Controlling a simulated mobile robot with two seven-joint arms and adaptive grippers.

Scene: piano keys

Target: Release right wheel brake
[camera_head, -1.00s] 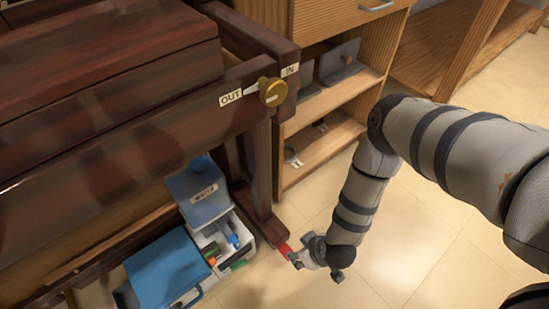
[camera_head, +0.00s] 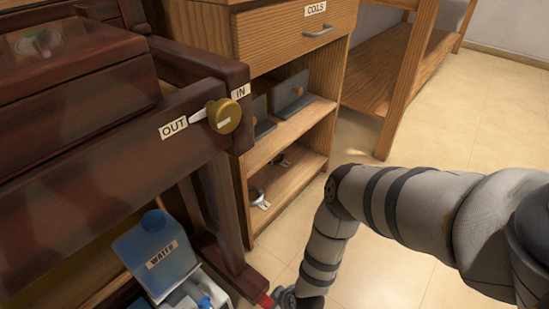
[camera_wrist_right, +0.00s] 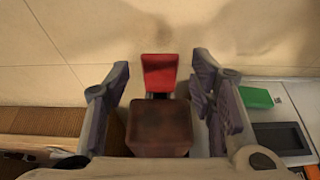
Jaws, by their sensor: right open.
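The red brake lever (camera_wrist_right: 160,72) sticks out past the end of the dark brown piano leg (camera_wrist_right: 158,128) in the right wrist view. In the head view the red lever (camera_head: 266,301) shows at the bottom edge, at the foot of the leg (camera_head: 228,225). My right gripper (camera_wrist_right: 160,64) is open, with one finger on each side of the lever and the leg's end. Gaps show on both sides and I see no contact. In the head view my right gripper (camera_head: 286,299) is partly cut off. My left gripper is not in view.
A knob (camera_head: 223,116) sits between the OUT and IN labels on the piano. A blue water container (camera_head: 157,255) stands left of the leg. A wooden cabinet (camera_head: 285,50) stands behind. A green item (camera_wrist_right: 256,98) lies right of the gripper. The floor right of my arm is clear.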

